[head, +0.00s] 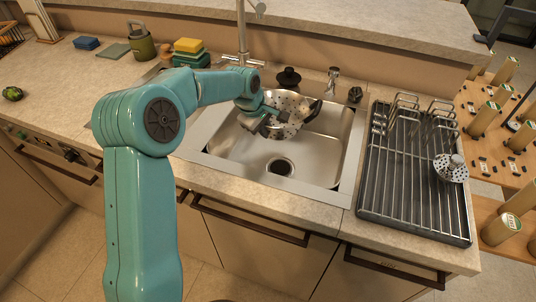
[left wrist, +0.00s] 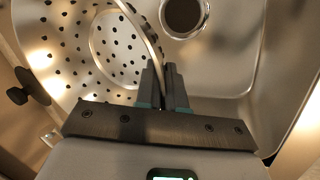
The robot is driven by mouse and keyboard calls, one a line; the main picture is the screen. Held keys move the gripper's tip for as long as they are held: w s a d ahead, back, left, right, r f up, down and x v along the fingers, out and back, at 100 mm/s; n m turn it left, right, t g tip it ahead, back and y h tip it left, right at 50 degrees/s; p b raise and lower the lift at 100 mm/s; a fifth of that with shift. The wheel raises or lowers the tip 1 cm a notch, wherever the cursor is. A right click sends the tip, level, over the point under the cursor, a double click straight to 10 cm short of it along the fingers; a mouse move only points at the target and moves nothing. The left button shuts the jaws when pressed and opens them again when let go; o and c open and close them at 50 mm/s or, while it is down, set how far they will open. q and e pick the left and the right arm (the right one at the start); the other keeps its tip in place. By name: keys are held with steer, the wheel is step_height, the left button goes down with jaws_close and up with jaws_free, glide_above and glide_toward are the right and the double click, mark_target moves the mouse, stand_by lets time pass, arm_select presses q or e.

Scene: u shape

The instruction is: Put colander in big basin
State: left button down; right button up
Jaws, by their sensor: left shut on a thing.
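A metal colander (head: 287,108) with many round holes is tilted over the back part of the big basin (head: 315,164). My left gripper (head: 262,120) is shut on the colander's rim, at its left side in the head view. In the left wrist view the fingers (left wrist: 164,90) pinch the rim of the colander (left wrist: 72,45). The basin's drain (left wrist: 183,14) also shows there, beyond the fingers. Whether the colander touches the basin floor or wall cannot be told. My right gripper is not in view.
A dish rack (head: 415,185) stands right of the basin, with a small perforated strainer (head: 450,168) on it. A tall faucet (head: 242,35), a black stopper (head: 288,77) and a small tap (head: 333,80) stand behind the basin. The basin's front half is empty.

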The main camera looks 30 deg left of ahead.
arm_select(q)
step_height(320, 180, down, 11)
steer(key=shift+r, duration=0.15)
steer(key=c, duration=1.2)
jaws_free()
steer(key=shift+f, duration=0.2)
steer(key=shift+c, duration=0.2)
steer(key=shift+r, duration=0.15)
steer(key=v, duration=1.2)
